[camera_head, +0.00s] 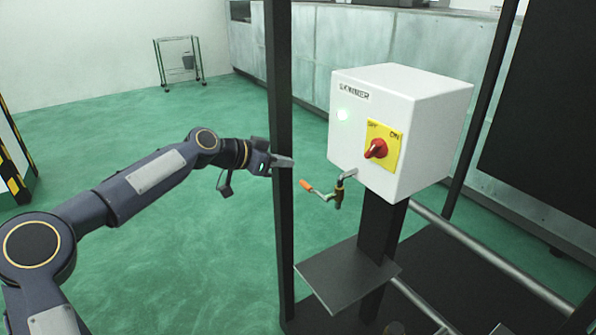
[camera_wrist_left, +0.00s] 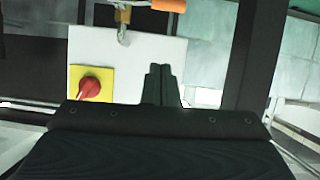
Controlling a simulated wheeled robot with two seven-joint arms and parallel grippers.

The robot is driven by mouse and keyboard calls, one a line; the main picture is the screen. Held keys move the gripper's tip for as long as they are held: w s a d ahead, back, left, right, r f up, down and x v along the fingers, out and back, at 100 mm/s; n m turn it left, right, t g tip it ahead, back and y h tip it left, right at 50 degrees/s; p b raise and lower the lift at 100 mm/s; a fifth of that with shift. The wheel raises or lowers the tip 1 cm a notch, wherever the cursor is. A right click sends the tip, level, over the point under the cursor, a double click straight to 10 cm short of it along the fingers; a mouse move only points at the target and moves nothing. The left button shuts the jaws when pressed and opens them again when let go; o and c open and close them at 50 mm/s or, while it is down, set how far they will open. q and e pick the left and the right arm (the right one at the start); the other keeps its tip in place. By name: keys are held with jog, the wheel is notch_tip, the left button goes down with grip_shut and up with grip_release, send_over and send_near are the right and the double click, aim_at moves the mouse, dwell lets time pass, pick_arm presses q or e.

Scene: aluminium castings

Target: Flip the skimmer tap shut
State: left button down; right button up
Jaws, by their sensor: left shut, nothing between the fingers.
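The skimmer tap (camera_head: 338,193) is a small brass tap on a bent grey pipe at the lower left of the white skimmer box (camera_head: 428,120). Its lever has an orange handle (camera_head: 306,186) that sticks out to the left. In the left wrist view the tap (camera_wrist_left: 123,22) and its orange handle (camera_wrist_left: 168,5) show at the top edge, partly cut off. My left gripper (camera_head: 288,162) is shut and empty, up and to the left of the handle and apart from it. Its closed fingers also show in the left wrist view (camera_wrist_left: 160,85). My right gripper is not in view.
A dark upright post (camera_head: 279,90) stands close by my left gripper. A dark shelf (camera_head: 347,276) lies below the tap. Green floor is open at left.

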pick_arm(q)
jog(key=v, duration=0.3)
jog(key=shift+a+b, duration=0.3)
jog(key=shift+s, duration=0.1)
